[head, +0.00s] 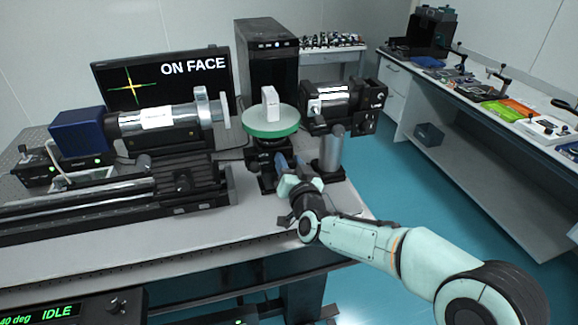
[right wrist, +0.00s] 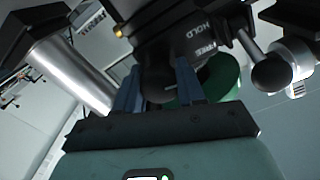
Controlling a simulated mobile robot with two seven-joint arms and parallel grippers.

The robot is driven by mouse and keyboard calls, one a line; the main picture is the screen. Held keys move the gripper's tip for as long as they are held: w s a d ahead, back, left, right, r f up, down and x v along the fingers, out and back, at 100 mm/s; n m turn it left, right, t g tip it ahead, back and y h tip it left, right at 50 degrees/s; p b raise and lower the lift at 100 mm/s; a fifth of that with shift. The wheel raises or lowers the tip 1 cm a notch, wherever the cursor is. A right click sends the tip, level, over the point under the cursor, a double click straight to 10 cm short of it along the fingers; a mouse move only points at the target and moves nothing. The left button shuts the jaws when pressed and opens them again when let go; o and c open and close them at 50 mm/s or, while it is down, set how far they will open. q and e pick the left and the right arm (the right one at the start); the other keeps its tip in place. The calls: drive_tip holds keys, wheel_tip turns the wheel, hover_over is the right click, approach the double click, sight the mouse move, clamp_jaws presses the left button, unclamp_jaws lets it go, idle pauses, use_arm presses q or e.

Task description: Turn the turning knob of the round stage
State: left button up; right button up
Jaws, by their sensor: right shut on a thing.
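The round stage (head: 272,124) has a pale green disc top on a black base and carries a small white block (head: 270,104). My right gripper (head: 289,163) reaches in at the front of the base. In the right wrist view its two blue fingers (right wrist: 157,82) are shut on a dark part under the stage, which appears to be the turning knob (right wrist: 156,84). The fingers and shadow hide most of the knob. Beside it is a ball-ended lever (right wrist: 270,72), near a black body marked HOLD and FREE (right wrist: 193,40). My left gripper is not in view.
A screen (head: 135,85) reads ON FACE above a coloured cross. A silver-and-blue tube instrument (head: 160,125) stands left of the stage, and a black-and-silver unit on a post (head: 333,152) stands right. A front panel (head: 70,312) reads 40 deg IDLE. Blue floor is open on the right.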

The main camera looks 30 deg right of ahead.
drive_tip(key=o, duration=1)
drive_tip(key=shift+s, duration=0.1)
drive_tip(key=v, duration=1.3)
drive_tip(key=shift+s+r, duration=0.1)
drive_tip(key=shift+a, duration=0.1)
